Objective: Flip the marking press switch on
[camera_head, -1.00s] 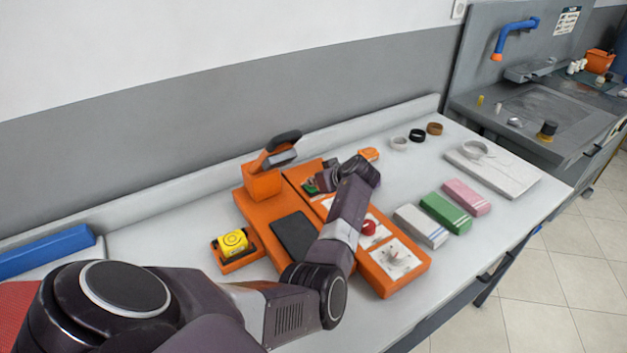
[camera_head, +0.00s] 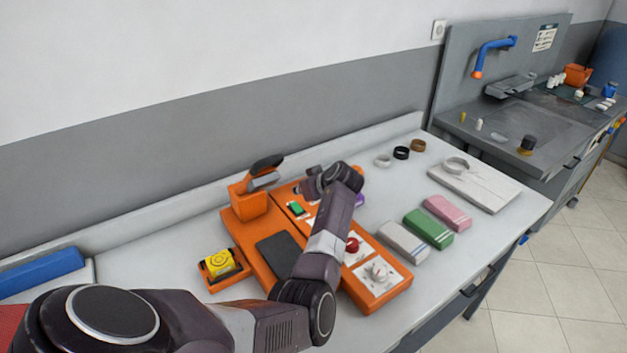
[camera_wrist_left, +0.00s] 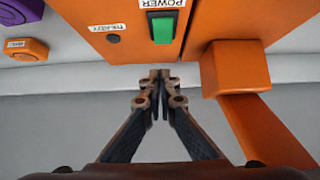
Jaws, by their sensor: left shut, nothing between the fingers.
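The marking press (camera_head: 245,235) is an orange machine on the pale table, with a dark plate and a control panel along its right side. Its power switch is a green rocker (camera_head: 296,209) at the panel's far end. In the left wrist view the green rocker (camera_wrist_left: 163,27) sits in a dark frame under an upside-down "POWER" label. My left gripper (camera_head: 300,190) is just beyond the switch in the head view, its fingertips partly hard to make out. In the wrist view its closed, empty fingertips (camera_wrist_left: 160,76) point toward the panel, below the rocker and apart from it in the picture. My right gripper is out of view.
A red knob (camera_head: 352,245) and a white dial plate (camera_head: 378,275) are nearer on the panel. An orange post (camera_head: 250,200) with a dark handle stands left of the switch. Folded cloths (camera_head: 428,228) and rings lie to the right. A yellow roll (camera_head: 221,263) sits left.

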